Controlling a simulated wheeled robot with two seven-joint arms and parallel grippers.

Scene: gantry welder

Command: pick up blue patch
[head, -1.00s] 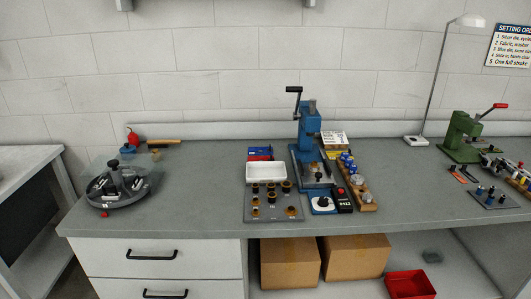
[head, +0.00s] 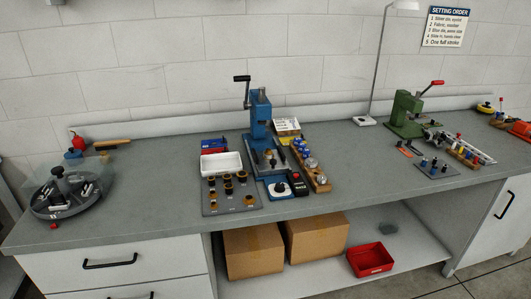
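No piece that I can name for certain as the blue patch shows. A blue and red box (head: 214,146) stands behind the white tray (head: 221,164). Neither of my grippers is in view.
The grey bench (head: 150,180) is clear between the round carousel (head: 70,192) and a plate with several dies (head: 231,194). A wooden strip with knobs (head: 318,176) lies right of the press. A green press (head: 404,112) and a small die plate (head: 436,170) stand farther right.

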